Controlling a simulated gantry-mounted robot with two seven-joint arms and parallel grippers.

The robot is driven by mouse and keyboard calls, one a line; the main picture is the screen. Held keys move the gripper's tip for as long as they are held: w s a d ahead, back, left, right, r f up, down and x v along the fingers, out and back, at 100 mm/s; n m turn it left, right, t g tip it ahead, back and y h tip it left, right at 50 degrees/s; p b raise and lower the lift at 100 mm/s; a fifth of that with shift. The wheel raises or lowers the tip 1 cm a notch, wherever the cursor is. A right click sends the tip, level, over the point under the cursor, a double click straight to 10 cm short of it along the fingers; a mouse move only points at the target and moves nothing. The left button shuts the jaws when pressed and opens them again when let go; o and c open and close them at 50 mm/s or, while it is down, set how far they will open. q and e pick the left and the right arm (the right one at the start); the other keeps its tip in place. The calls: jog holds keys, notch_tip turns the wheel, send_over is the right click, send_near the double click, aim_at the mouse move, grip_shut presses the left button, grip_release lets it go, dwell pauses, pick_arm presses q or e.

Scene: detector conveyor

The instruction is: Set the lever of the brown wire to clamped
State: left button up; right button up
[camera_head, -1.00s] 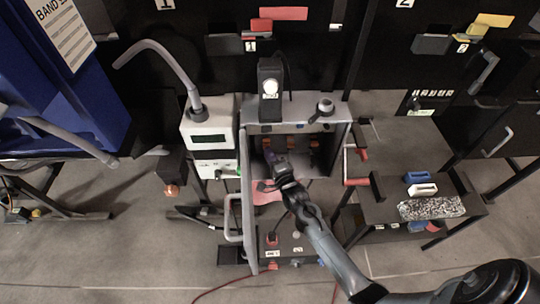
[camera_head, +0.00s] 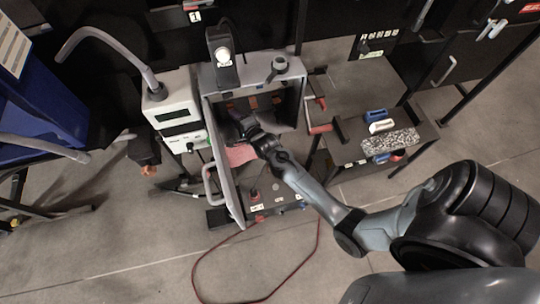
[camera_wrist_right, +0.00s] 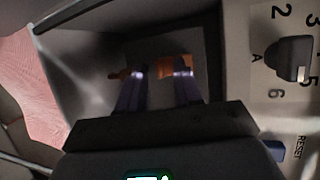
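My right gripper (camera_head: 238,120) reaches into the open grey box (camera_head: 251,69). In the right wrist view its two fingers (camera_wrist_right: 160,76) stand apart, with a gap between them. Small orange levers (camera_wrist_right: 174,65) show behind the fingertips, one close to the right finger and another at the left. In the head view orange parts (camera_head: 253,102) sit at the back of the box. I cannot tell whether the fingers touch a lever, nor which lever belongs to the brown wire. No brown wire can be made out. My left gripper is not in view.
The box's open door (camera_head: 222,172) stands left of my right gripper. A numbered dial (camera_wrist_right: 294,58) is beside the opening in the wrist view. A white meter unit (camera_head: 175,115) stands left of the box. A side table (camera_head: 350,135) is at right.

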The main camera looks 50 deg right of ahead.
jog(key=s+a+r+m+g+y, duration=0.15)
jog(key=s+r+g, duration=0.25)
jog(key=s+r, duration=0.5)
pick_arm(q)
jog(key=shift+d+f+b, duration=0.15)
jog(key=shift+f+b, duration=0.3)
jog(key=shift+b, duration=0.65)
pick_arm(e)
jog(key=s+a+f+n+g+y, duration=0.1)
jog(key=s+a+f+n+g, duration=0.1)
jog(key=s+a+n, duration=0.4)
jog(key=s+a+f+n+g+y, duration=0.1)
jog(key=s+a+f+n+g, duration=0.1)
jog(key=s+a+f+n, duration=0.3)
jog(key=shift+s+a+n+g, duration=0.4)
jog(key=shift+s+n, duration=1.15)
jog(key=shift+s, duration=1.7)
